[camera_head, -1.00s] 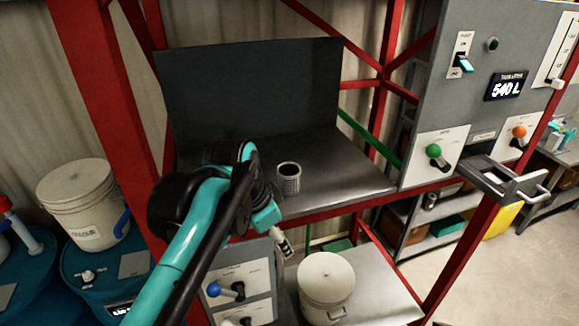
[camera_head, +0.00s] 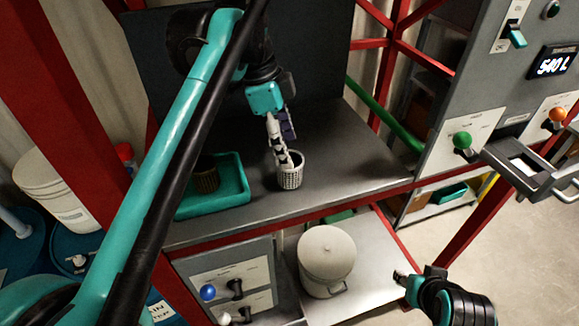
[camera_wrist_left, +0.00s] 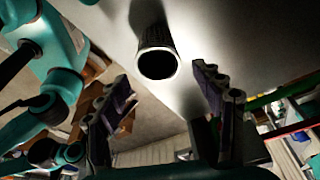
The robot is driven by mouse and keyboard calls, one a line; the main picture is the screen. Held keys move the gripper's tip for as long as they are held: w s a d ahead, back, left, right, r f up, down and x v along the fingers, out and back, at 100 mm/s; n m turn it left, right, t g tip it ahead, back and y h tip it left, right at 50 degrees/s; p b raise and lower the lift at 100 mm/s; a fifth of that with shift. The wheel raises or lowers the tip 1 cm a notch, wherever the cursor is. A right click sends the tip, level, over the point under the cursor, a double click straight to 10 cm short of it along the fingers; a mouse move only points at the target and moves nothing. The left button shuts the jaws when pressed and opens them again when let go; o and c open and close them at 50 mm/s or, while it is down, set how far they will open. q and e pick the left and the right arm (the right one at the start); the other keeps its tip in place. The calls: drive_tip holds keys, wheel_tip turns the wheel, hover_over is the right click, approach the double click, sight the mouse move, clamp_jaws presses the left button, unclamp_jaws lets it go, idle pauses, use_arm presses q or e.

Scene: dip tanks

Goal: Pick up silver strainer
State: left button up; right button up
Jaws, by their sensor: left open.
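The silver strainer (camera_head: 290,177), a small mesh cup, stands upright on the dark metal shelf. My left gripper (camera_head: 285,155) reaches down over it from behind, its fingertips overlapping the strainer's rim in the head view. In the left wrist view, the strainer (camera_wrist_left: 157,62) lies ahead of the gap between the two spread fingers (camera_wrist_left: 163,78), with visible space on both sides. The left gripper is open and holds nothing. My right gripper (camera_head: 408,283) is at the lower right in the head view, away from the strainer; its jaw state is unclear.
A teal tray (camera_head: 235,195) holding a brass-coloured strainer (camera_head: 206,178) stands left of the silver one. A white lidded bucket (camera_head: 327,262) is on the lower shelf. A control panel with a green knob (camera_head: 462,141) is at the right. The shelf right of the strainer is clear.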

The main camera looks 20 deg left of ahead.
sight(290, 171)
use_arm(q)
drive_tip(key=x, duration=0.2)
drive_tip(key=a+p+x, duration=0.1)
drive_tip(key=x, duration=0.2)
drive_tip(key=shift+f, duration=0.35)
drive_tip(key=shift+s+d+f, duration=0.2)
drive_tip(key=shift+s+f, duration=0.05)
drive_tip(key=shift+w, duration=0.15)
drive_tip(key=c, duration=1.1)
drive_tip(key=shift+c, duration=0.8)
